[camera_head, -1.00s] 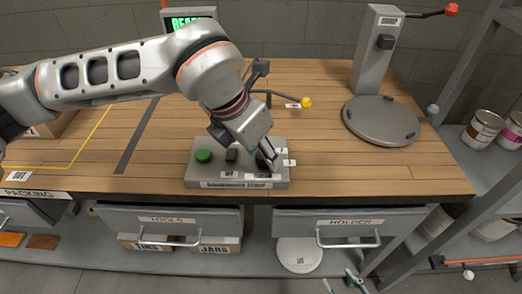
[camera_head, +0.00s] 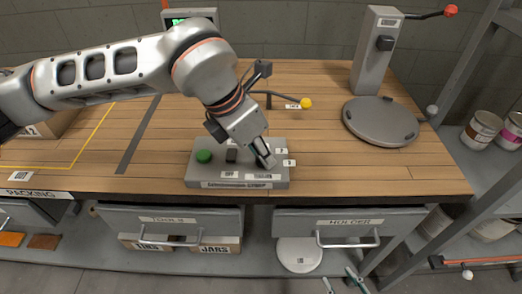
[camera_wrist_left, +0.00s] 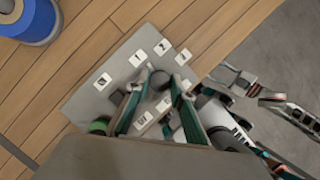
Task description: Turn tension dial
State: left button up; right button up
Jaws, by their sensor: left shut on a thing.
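The grey control box (camera_head: 198,174) sits at the front edge of the wooden bench. The tension dial (camera_wrist_left: 161,80) is a dark round knob on the box, with small white number tags around it. In the head view the dial is largely hidden by my left gripper (camera_head: 265,158). In the left wrist view the fingers of my left gripper (camera_wrist_left: 161,88) stand on either side of the dial and are shut on it. My right gripper (camera_head: 341,282) shows only its fingertips at the bottom edge of the head view; they are apart, with nothing between them.
A green button (camera_head: 204,156) and a dark switch (camera_head: 231,156) are beside the dial. A yellow-knobbed lever (camera_head: 306,103) stands behind the box. A round grey plate (camera_head: 382,122) lies to the right. Drawers (camera_head: 170,219) are below the bench edge.

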pick_arm(q)
jog(key=m+g, duration=0.1)
jog(key=m, duration=0.2)
jog(key=shift+w+h, duration=0.15)
jog(key=shift+h, duration=0.15)
jog(key=shift+m+g+p, duration=0.45)
jog(key=shift+m+g, duration=0.35)
jog(key=shift+m, duration=1.2)
jog(key=o, duration=1.1)
jog(key=v, duration=1.2)
